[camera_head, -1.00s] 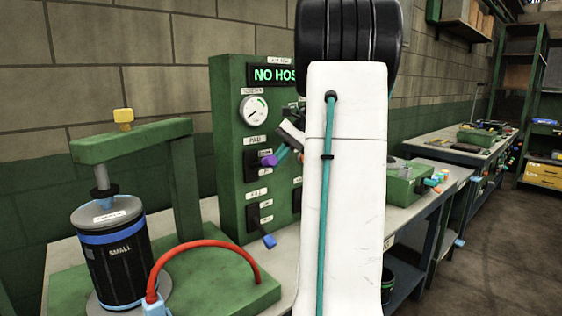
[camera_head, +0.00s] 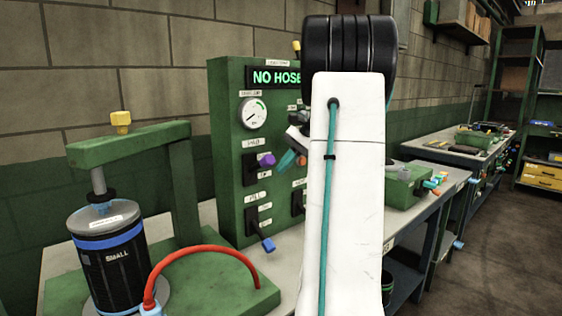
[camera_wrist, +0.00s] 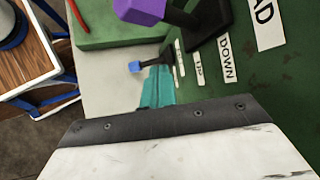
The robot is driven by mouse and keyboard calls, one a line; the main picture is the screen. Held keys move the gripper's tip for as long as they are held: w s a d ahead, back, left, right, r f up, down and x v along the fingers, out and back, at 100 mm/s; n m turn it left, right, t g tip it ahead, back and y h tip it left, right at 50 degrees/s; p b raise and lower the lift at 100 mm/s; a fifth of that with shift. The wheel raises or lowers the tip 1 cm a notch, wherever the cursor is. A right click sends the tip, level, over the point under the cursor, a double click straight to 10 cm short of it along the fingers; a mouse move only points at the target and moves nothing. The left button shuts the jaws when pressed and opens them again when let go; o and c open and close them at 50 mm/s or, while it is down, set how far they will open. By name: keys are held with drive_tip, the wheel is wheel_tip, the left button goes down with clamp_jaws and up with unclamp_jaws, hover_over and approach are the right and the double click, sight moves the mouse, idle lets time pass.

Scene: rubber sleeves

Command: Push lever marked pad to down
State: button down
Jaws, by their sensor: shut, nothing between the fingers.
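The lever marked PAD has a purple knob (camera_head: 266,160) and a dark base plate on the green control panel (camera_head: 226,130). Its knob also shows at the top of the wrist view (camera_wrist: 140,9), sticking out from the panel. My gripper (camera_head: 287,160) is shut and empty, its teal fingertips just right of the purple knob in the head view. In the wrist view my gripper (camera_wrist: 156,86) lies below the knob, with a gap between them in the picture. PAD, DOWN and UP labels (camera_wrist: 226,58) show there. My arm hides the panel's right part.
A lever with a blue knob (camera_head: 268,244) sits lower on the panel. An orange knob (camera_head: 301,161) shows close behind my fingers. A press with a black SMALL cylinder (camera_head: 118,262) and a red hose (camera_head: 205,244) stands to the left.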

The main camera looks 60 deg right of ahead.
drive_tip(key=v, duration=0.9)
drive_tip(key=shift+w+r, duration=0.2)
drive_tip(key=shift+w, duration=0.1)
drive_tip(key=shift+s, duration=0.15)
